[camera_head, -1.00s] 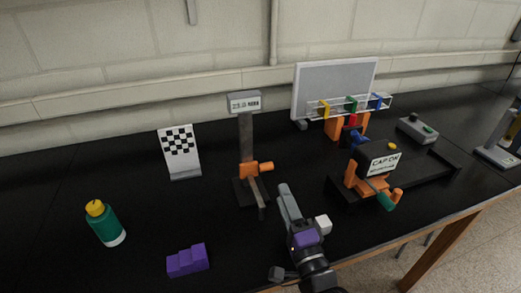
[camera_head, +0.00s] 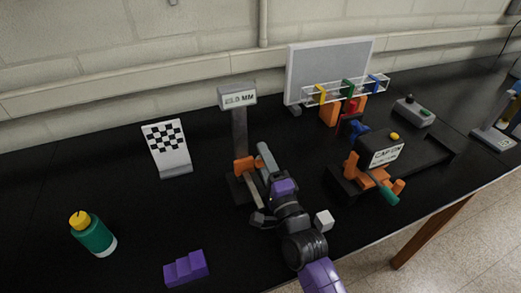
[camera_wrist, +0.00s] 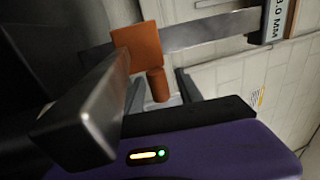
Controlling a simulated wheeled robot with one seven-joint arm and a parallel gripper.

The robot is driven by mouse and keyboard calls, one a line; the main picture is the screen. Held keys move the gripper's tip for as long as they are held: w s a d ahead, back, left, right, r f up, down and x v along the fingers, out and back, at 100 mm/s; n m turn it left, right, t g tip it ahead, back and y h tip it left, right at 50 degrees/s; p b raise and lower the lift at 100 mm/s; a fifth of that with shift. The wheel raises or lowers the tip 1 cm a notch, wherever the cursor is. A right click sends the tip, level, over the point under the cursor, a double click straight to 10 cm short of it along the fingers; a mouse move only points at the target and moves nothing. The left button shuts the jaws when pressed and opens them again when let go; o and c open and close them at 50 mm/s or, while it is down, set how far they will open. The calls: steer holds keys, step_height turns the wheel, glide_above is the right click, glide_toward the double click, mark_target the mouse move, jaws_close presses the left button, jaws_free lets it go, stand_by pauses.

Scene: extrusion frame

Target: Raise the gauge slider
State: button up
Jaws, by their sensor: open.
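The height gauge (camera_head: 240,130) stands on the black table, with a grey upright post and a display (camera_head: 238,97) at its top. Its orange slider (camera_head: 246,164) sits low on the post. In the wrist view the orange slider (camera_wrist: 137,47) shows with its orange knob (camera_wrist: 157,84). My gripper (camera_head: 260,182) is at the front right of the gauge, close to the slider. In the wrist view its dark fingers are apart, and the knob appears between them. I cannot tell whether either finger touches it.
A checkered board (camera_head: 167,148) stands to the left. A green bottle (camera_head: 93,233) and a purple stepped block (camera_head: 186,267) lie nearer the front. A white cube (camera_head: 324,220) is right of my arm. A fixture with an orange clamp (camera_head: 368,178) stands further right.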

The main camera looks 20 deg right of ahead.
steer(key=shift+w+r, duration=0.15)
steer(key=shift+w, duration=0.8)
steer(key=shift+c, duration=0.2)
jaws_close()
stand_by(0.6)
